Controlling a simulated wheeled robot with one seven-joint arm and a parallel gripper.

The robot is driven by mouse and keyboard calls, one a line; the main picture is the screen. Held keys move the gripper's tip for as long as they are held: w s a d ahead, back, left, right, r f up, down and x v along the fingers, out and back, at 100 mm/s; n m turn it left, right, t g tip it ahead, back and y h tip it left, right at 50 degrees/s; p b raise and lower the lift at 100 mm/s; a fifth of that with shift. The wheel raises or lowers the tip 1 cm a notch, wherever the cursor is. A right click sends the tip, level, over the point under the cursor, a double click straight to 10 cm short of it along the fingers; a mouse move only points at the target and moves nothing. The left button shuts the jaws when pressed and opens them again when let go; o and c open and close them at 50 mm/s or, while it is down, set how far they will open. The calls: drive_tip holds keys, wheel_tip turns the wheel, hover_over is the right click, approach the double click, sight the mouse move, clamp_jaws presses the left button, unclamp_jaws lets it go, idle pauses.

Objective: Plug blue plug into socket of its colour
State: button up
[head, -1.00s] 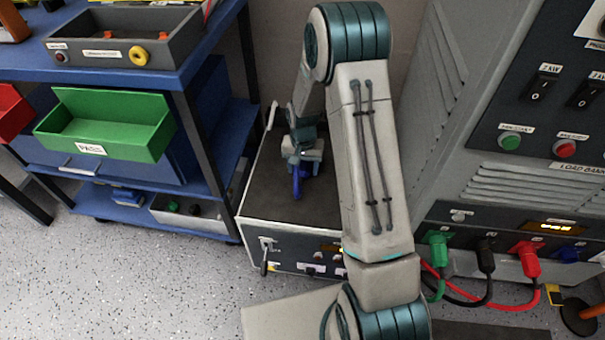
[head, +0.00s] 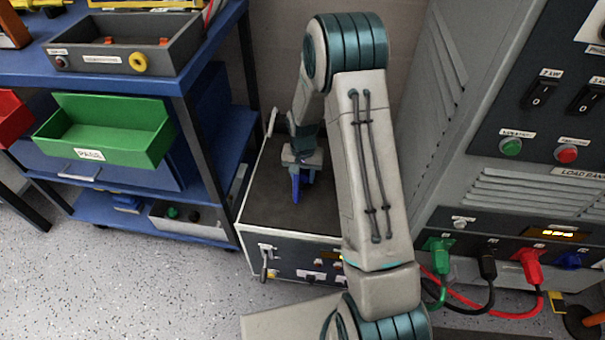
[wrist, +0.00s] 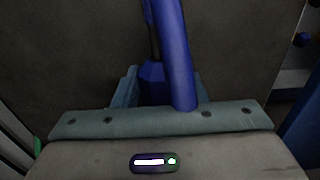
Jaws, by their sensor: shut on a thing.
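My gripper (head: 301,172) is shut on the blue plug and holds it above the dark top of the box-shaped unit (head: 265,200). The blue plug (wrist: 152,82) shows between the jaws in the wrist view, with its thick blue cable (wrist: 177,50) running up past it. In the head view the blue cable (head: 295,189) hangs at the gripper, and the plug itself is mostly hidden there. A blue socket (head: 568,261) sits at the right end of the row on the grey load bank's lower panel (head: 510,235). It looks empty.
Green (head: 438,246), black (head: 487,263) and red (head: 530,258) plugs with cables sit in the same row, left of the blue socket. A blue shelf (head: 215,160) with a green bin (head: 105,130) stands at left. My arm spans the middle.

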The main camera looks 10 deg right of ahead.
sight(303, 173)
drive_tip(key=shift+r+p, duration=1.55)
drive_tip(key=shift+r, duration=1)
